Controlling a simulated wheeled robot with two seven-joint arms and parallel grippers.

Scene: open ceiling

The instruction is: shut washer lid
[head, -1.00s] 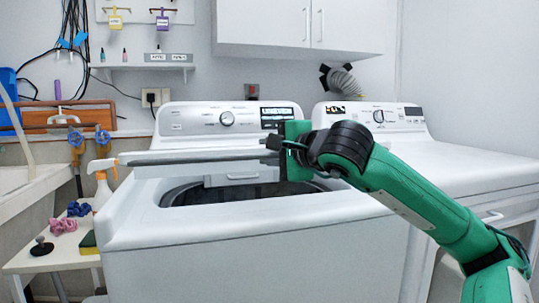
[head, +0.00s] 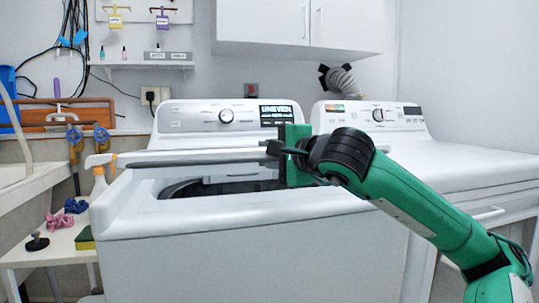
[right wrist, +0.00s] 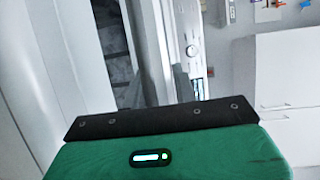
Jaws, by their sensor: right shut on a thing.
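The washer (head: 240,245) is a white top-loader with a control panel at its back. Its lid (head: 200,161) shows nearly edge-on as a thin grey strip above the tub opening (head: 240,188), part of which is visible below it. The lid is partly open, apart from the washer's top at the front. My right gripper (head: 272,154) is shut on the right part of the lid's front edge; its fingertips are hard to make out. In the right wrist view the dark tub opening (right wrist: 118,60) shows beyond my green gripper body. My left gripper is not in view.
A white dryer (head: 440,165) stands directly to the right. A wall cabinet (head: 300,30) hangs above.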

